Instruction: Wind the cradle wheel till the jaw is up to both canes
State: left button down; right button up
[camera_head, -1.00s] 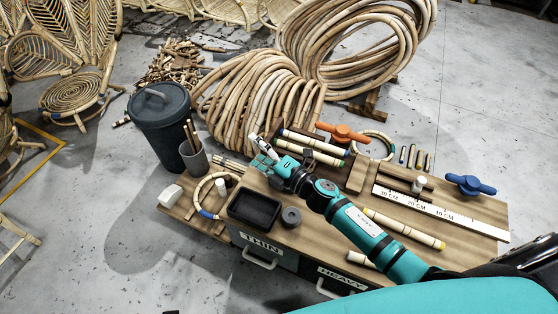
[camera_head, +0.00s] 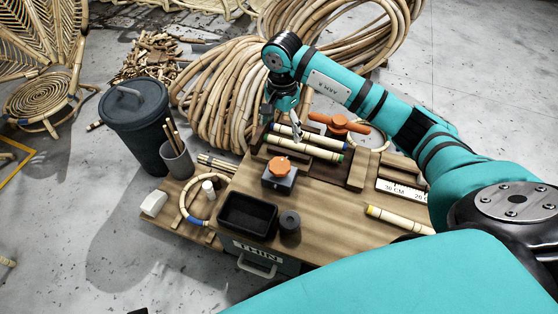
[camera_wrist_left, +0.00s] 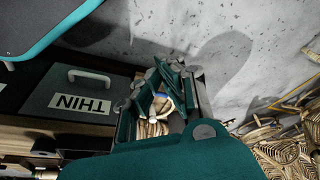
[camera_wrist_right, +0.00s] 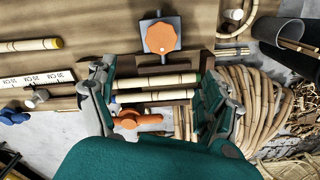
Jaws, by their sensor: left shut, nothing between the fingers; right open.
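Two pale canes lie side by side in the wooden cradle: a far cane (camera_head: 310,142) and a near cane (camera_head: 298,153) with a green end. An orange winged wheel (camera_head: 340,123) stands behind them; it also shows in the right wrist view (camera_wrist_right: 138,121). An orange lobed knob (camera_head: 281,165) sits on a grey block in front. I cannot tell any gap between jaw and canes. My right gripper (camera_head: 284,124) is open above the canes' left part; in its wrist view (camera_wrist_right: 160,100) its fingers straddle canes and winged wheel. My left gripper (camera_wrist_left: 160,100) is shut and empty, away from the cradle.
A black tray (camera_head: 221,222) and a dark round piece (camera_head: 289,224) are at the bench front. A loose cane (camera_head: 400,220) and the ruler (camera_head: 390,186) lie right. A lidded bin (camera_head: 140,130), a cup of sticks (camera_head: 177,160) and rattan coils (camera_head: 215,110) stand beyond.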

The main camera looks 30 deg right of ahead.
aim_at(281, 164)
notch_tip(281, 164, down, 16)
jog(key=b, duration=0.2)
jog(key=shift+b, duration=0.35)
pick_arm(q)
jog(key=v, duration=0.8)
jog(key=shift+w+r+t, duration=0.25)
jog(key=shift+r+t, duration=0.05)
jog(key=shift+a, duration=0.15)
pick_arm(e)
jog(key=c, duration=1.2)
jog(key=shift+o, duration=0.2)
